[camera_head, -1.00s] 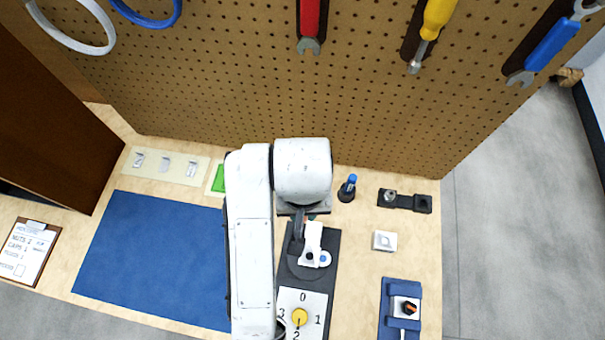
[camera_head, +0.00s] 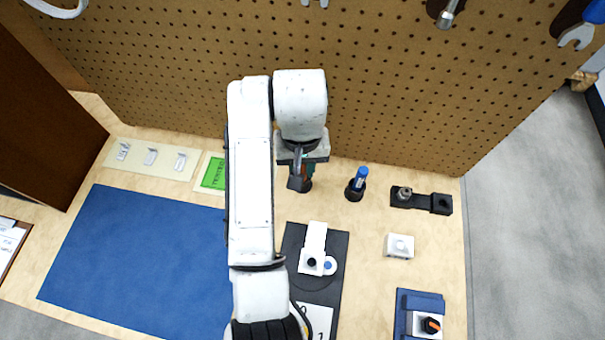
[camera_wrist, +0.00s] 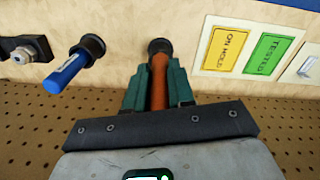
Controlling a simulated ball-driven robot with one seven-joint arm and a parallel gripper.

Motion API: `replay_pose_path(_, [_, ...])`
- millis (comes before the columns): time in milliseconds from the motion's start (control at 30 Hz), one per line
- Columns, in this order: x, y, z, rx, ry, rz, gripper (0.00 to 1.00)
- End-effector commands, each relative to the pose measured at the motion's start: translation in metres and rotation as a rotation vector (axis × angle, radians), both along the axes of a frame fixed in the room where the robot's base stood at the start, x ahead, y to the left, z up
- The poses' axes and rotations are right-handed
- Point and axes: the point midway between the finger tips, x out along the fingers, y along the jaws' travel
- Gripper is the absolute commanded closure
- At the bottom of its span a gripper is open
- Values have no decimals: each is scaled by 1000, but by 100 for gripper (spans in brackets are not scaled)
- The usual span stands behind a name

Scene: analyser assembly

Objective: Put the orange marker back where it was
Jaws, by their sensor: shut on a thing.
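The orange marker (camera_wrist: 159,88) is between the green fingers of my gripper (camera_wrist: 158,80) in the wrist view, and the gripper is shut on it. Its far end lines up with a round black holder (camera_wrist: 160,46). I cannot tell how deep the marker sits in it.
The pegboard (camera_head: 400,100) rises close behind my gripper. A green TESTED card (camera_head: 214,174) lies to the left, beside a yellow ON HOLD card (camera_wrist: 229,50). A black bracket (camera_head: 421,200) is at right. A dark panel with a white part (camera_head: 314,245) lies in front.

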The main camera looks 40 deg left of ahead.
Motion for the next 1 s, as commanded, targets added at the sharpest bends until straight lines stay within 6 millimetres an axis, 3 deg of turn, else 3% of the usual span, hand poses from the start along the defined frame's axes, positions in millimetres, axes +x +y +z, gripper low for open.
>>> replay_pose_path(367, [18, 14, -24, 1, 0, 0, 100])
replay_pose_path(600, [18, 14, -52, 1, 0, 0, 100])
replay_pose_path(833, [18, 14, -54, 4, -3, 0, 100])
replay_pose_path(867, [18, 14, -54, 4, -3, 0, 74])
replay_pose_path(1000, [18, 14, -54, 4, -2, 0, 61])
